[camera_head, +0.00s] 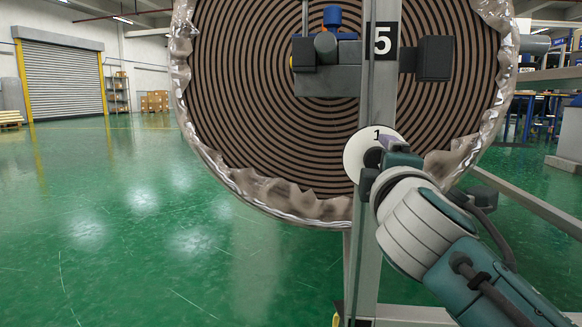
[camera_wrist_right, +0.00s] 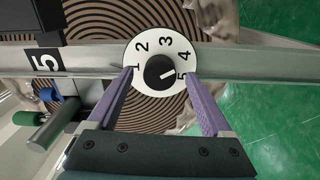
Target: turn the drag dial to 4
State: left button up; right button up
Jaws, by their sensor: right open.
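The drag dial (camera_head: 356,160) is a white numbered disc on a grey upright post, partly hidden by my right gripper (camera_head: 379,162) in the head view. In the right wrist view the dial (camera_wrist_right: 146,52) shows numbers 1 to 5 around a black knob (camera_wrist_right: 155,66). The knob's white mark points right, toward the 4 and 5 side, nearer the 5. My right gripper (camera_wrist_right: 160,75) is open, with its purple fingertips apart on either side of the knob. I see no contact with the knob. My left gripper is not in view.
A large wrapped roll (camera_head: 260,120) stands behind the post (camera_head: 368,250). A plate marked 5 (camera_head: 384,40) and a grey bracket (camera_head: 325,82) sit above the dial. A shelving frame (camera_head: 555,78) stands at the right. The green floor at the left is clear.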

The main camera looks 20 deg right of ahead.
jog(key=p+v, duration=0.2)
jog(key=v, duration=0.7)
jog(key=shift+w, duration=0.1)
jog(key=s+d+r+m+g+p, duration=0.1)
jog(key=s+r+m+g+p, duration=0.1)
jog(key=r+p, duration=0.55)
jog(key=s+d+r+m+g+p, duration=0.1)
jog(key=s+r+m+p, duration=0.3)
jog(key=p, duration=0.6)
jog(key=s+a+r+m+g+y+p, duration=0.1)
jog(key=s+a+r+g+y+p, duration=0.35)
jog(key=r+p, duration=0.95)
jog(key=s+a+r+m+g+y+p, duration=0.15)
jog(key=s+r+p, duration=0.75)
jog(key=p, duration=0.9)
jog(key=s+a+r+m+g+y+p, duration=0.1)
jog(key=s+a+r+g+y+p, duration=0.25)
jog(key=r+p, duration=1.15)
notch_tip(320, 180, up, 34)
jog(key=p, duration=3.5)
jog(key=shift+s+a+t, duration=0.2)
jog(key=shift+a+t, duration=0.1)
jog(key=shift+t, duration=0.05)
jog(key=shift+n, duration=0.25)
